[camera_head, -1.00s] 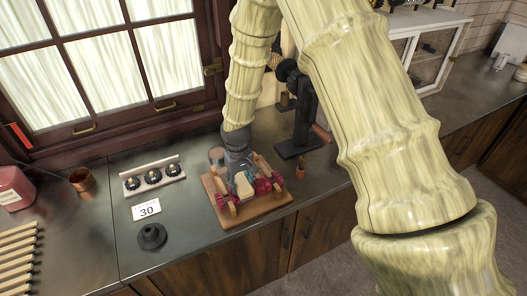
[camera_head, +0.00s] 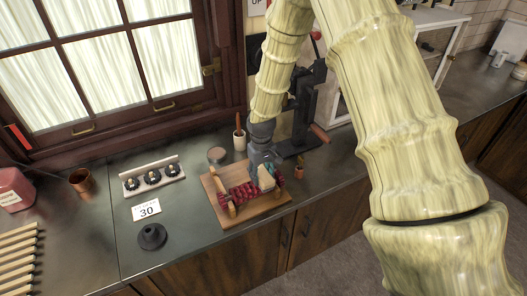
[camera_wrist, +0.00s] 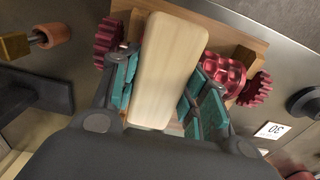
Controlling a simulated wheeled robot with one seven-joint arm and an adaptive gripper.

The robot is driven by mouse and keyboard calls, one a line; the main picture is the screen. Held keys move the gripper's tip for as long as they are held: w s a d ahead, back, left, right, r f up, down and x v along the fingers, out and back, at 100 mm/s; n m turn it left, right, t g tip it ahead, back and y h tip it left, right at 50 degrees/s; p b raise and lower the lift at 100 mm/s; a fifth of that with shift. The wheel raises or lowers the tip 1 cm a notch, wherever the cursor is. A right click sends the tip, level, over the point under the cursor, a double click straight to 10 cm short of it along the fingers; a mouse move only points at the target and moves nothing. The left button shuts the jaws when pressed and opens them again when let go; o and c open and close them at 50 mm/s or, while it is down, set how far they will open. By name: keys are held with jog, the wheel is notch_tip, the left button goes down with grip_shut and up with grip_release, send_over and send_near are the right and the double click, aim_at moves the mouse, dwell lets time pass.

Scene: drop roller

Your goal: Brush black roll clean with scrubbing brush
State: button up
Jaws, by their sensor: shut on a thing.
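A ridged, dark red roll (camera_head: 240,194) lies across a wooden stand (camera_head: 268,208) on the counter. No plainly black roll shows. My gripper (camera_head: 267,172) is shut on a scrubbing brush with a pale wooden block (camera_head: 266,180), over the roll's right part. In the wrist view the brush (camera_wrist: 168,70) sits between my teal finger pads, its block facing the camera. The roll (camera_wrist: 222,75) shows beside it, with a red toothed end on either side. The bristles are hidden, so I cannot tell whether they touch the roll.
A black press (camera_head: 302,112) stands behind to the right. A white pot (camera_head: 239,141) and a round jar (camera_head: 217,155) stand behind the stand.

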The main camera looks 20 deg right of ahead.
jog(key=r, duration=0.4)
jog(key=r+p, duration=0.1)
jog(key=r, duration=0.1)
jog(key=shift+d, duration=0.3)
jog(key=shift+s+r, duration=0.1)
jog(key=shift+r, duration=0.2)
jog(key=shift+a+r, duration=0.1)
jog(key=shift+r, duration=1.7)
jog(key=shift+f, duration=0.1)
